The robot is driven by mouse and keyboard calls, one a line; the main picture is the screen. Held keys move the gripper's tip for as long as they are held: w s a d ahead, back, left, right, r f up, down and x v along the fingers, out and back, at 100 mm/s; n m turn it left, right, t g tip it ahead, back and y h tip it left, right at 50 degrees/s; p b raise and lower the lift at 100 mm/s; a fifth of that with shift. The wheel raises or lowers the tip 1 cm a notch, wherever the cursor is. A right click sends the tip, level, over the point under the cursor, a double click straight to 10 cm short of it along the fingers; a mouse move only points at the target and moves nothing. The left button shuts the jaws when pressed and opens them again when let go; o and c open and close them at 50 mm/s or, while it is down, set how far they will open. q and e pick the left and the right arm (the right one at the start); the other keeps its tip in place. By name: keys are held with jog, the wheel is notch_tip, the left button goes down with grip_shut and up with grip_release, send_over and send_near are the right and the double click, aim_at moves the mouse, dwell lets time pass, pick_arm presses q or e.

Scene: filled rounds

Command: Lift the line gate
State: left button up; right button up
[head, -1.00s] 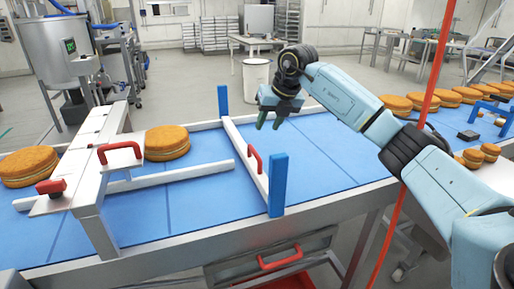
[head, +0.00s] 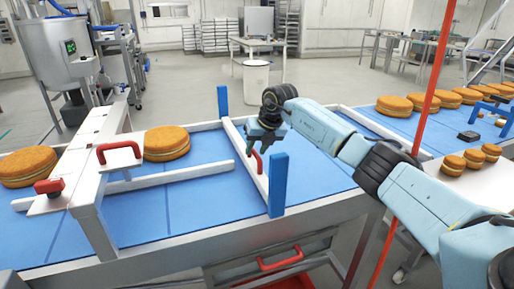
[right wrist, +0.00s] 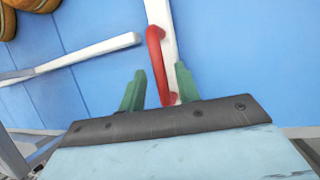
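The line gate (head: 239,140) is a white bar lying across the blue conveyor between two blue posts (head: 278,184). It has a red handle (head: 258,162) near its middle, and the handle also shows in the right wrist view (right wrist: 157,62). My right gripper (head: 259,149) is just above the handle, pointing down. In the right wrist view its two green fingers (right wrist: 159,88) are apart, with the handle's lower end showing in the gap. I cannot tell whether the fingers reach down around it. My left gripper is out of view.
Round filled cakes (head: 167,143) sit on the belt at the left, by a white frame with a red handle (head: 119,152). More cakes (head: 394,106) stand at the right. A red upright line (head: 433,90) passes by my right arm. The belt around the gate is clear.

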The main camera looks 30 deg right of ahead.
grip_shut()
